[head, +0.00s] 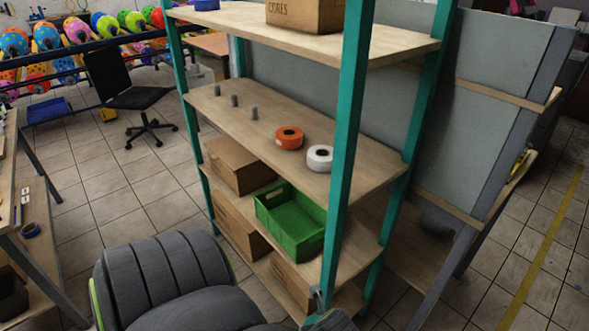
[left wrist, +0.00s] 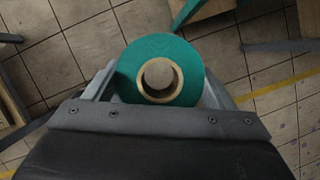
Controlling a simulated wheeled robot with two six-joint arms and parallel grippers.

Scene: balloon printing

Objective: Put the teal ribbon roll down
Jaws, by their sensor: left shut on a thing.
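The teal ribbon roll (left wrist: 160,46) shows in the left wrist view, its round face and pale core ring toward the camera. My left gripper (left wrist: 157,88) is shut on it, with a grey finger at each side. The roll is held in the air, with floor tiles behind it. I cannot make out the roll in the head view, where a dark grey arm of mine fills the bottom. An orange roll (head: 289,138) and a white roll (head: 320,158) lie on the shelf rack's middle board (head: 285,168). My right gripper is not in view.
Three short grey pegs (head: 234,100) stand on the middle board's left part, with bare wood around them. Below are a green crate (head: 290,220) and cardboard boxes (head: 238,165). A teal post (head: 350,130) rises at the rack's near corner. An office chair (head: 135,95) stands behind left.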

